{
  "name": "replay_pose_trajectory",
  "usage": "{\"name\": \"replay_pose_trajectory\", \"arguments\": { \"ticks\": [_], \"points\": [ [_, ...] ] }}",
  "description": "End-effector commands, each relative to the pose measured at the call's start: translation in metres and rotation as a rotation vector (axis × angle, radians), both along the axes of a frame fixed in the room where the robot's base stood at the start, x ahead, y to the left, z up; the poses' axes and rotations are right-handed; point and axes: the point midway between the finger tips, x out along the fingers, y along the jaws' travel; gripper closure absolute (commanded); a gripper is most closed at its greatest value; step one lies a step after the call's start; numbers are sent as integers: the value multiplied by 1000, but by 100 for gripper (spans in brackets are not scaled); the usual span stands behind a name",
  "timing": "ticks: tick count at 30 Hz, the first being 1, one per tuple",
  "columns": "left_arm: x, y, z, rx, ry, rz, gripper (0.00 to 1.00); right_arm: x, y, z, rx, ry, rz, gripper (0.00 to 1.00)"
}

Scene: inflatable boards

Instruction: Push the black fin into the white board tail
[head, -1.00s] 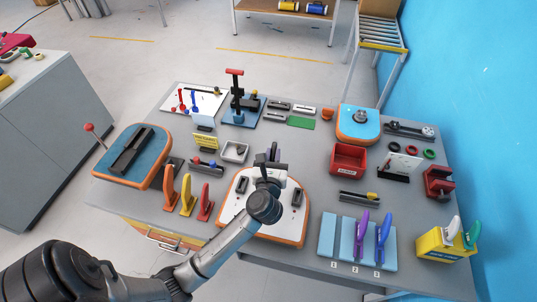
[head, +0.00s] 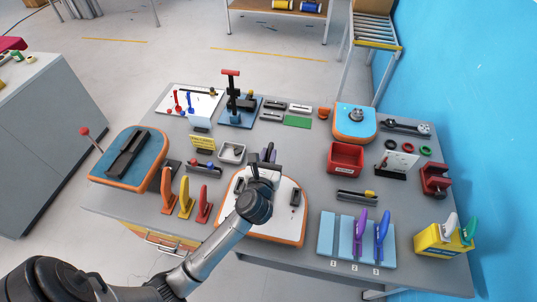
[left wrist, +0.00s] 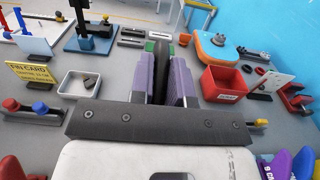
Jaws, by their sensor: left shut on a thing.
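The white board tail (head: 277,225) with an orange rim lies at the front middle of the bench in the head view. Dark fin boxes show on it, one at the right (head: 295,198). My left gripper (head: 268,153) is over the board's far end. In the left wrist view its purple-padded fingers (left wrist: 160,72) are shut on a thin dark piece, which looks like the black fin (left wrist: 160,68). The fin's lower edge and any contact with the board are hidden. The pale board (left wrist: 150,160) fills the bottom of that view. My right gripper is not in view.
Orange, yellow and red fins (head: 185,197) stand left of the board. A red bin (head: 345,158) is at its right, and a small white tray (head: 232,152) is behind it. Purple and blue fins stand on a light blue holder (head: 327,235) at front right.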

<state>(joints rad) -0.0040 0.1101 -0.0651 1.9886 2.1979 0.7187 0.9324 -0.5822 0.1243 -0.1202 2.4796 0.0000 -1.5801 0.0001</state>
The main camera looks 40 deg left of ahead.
Motion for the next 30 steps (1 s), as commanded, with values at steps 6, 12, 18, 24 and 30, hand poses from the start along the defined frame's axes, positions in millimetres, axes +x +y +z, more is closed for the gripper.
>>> {"name": "replay_pose_trajectory", "arguments": {
  "ticks": [6,12,18,24,30],
  "points": [
    [0,0,-14,-1,0,1,100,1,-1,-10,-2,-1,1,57],
    [0,0,-31,-1,0,1,100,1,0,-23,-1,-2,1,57],
    [0,0,-48,-1,0,0,100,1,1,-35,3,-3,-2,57],
    [0,0,-57,-1,0,1,100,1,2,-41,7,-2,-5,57],
    [0,0,-58,-1,0,1,100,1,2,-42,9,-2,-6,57]
  ]
}}
